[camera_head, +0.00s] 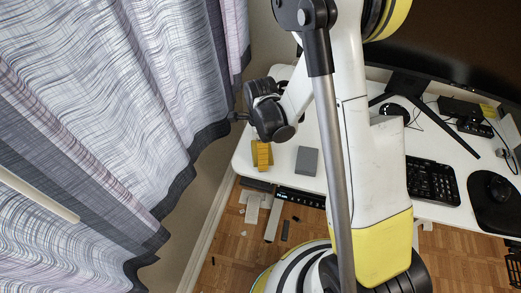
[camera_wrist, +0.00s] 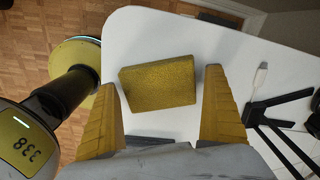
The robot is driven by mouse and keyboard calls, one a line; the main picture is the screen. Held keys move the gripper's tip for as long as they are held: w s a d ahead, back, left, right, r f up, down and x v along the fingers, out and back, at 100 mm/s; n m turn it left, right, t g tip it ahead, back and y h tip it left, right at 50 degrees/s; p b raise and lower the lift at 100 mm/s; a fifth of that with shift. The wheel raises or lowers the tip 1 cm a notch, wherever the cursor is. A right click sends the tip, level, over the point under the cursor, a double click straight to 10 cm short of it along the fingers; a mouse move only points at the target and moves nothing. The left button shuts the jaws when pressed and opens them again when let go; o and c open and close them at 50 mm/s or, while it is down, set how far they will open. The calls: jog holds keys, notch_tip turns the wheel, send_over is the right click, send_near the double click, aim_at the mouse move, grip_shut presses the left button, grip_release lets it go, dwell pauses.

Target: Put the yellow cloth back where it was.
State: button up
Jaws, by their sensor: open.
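A yellow block-shaped thing, which I take to be the folded yellow cloth (camera_wrist: 157,85), lies on the white desk in the wrist view. My gripper (camera_head: 263,154) is at the desk's left front corner in the head view, with its yellow fingers pointing down. In the wrist view its fingers are spread wide, one on each side of the yellow thing, with white desk showing in the gaps. They do not appear to touch it. In the head view, my gripper and the yellow thing overlap, so its edges are hard to tell apart.
A grey block (camera_head: 306,161) lies just right of my gripper. The keyboard (camera_head: 432,181), mouse (camera_head: 499,188) and monitor stand (camera_head: 405,84) are farther right. A white cable end (camera_wrist: 262,76) lies right of the fingers. A patterned curtain (camera_head: 110,110) hangs left of the desk.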

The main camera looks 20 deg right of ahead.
jog(key=s+r+n+t+p, duration=0.25)
jog(key=r+n, duration=0.25)
jog(key=r, duration=0.8)
jog(key=s+r+n+t+p, duration=0.1)
jog(key=s+r+n+p, duration=0.25)
jog(key=r, duration=0.85)
jog(key=s+r+n+t, duration=0.3)
jog(key=s+r+n, duration=0.3)
jog(key=n, duration=0.6)
jog(key=shift+s+d+r+t+b, duration=0.2)
jog(key=shift+s+r+t+b, duration=0.05)
jog(key=shift+s+t+b, duration=0.15)
